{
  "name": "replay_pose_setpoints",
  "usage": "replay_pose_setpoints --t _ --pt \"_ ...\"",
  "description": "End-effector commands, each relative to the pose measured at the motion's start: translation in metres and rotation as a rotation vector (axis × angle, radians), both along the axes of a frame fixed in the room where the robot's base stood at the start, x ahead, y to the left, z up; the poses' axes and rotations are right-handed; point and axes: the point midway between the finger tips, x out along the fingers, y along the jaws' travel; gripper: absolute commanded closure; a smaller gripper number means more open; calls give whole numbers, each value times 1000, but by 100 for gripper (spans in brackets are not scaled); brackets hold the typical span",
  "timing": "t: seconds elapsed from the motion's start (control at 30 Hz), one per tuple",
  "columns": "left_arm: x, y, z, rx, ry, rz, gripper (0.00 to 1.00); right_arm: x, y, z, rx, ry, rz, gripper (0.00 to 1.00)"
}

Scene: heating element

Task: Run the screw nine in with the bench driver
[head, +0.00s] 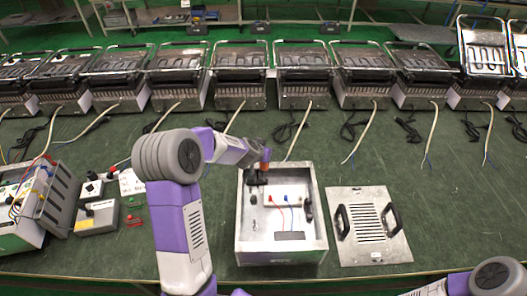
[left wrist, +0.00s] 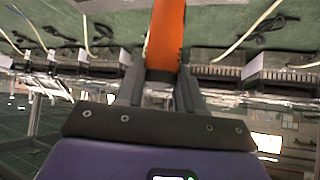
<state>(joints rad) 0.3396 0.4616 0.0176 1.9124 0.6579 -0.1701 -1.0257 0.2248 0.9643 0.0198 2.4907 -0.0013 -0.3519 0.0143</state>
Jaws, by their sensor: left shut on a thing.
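The bench driver (head: 265,157) has an orange body. It stands over the back edge of the open metal box (head: 238,222). My left gripper (head: 257,155) reaches over from the left and is shut on the driver. In the left wrist view, the orange driver (left wrist: 166,35) sits between the two dark fingers of my left gripper (left wrist: 160,85). Screw nine cannot be made out, and the driver's tip is not clear. Dark parts lie under the driver at the box's back. My right gripper is out of view; only part of my right arm shows at the bottom right.
A slotted metal panel (head: 371,222) with two black handles lies right of the box. A grey control box (head: 97,217) and an opened wired unit (head: 40,210) stand at the left. Press grills (head: 303,75) line the back, their cables lying on the green bench.

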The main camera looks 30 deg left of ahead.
Motion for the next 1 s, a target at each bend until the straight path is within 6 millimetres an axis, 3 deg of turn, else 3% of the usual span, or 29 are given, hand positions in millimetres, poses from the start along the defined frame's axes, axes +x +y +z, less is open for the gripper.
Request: replay_pose_setpoints --t 1.0 --pt "0 0 -12 0 -1 0 100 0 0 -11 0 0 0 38"
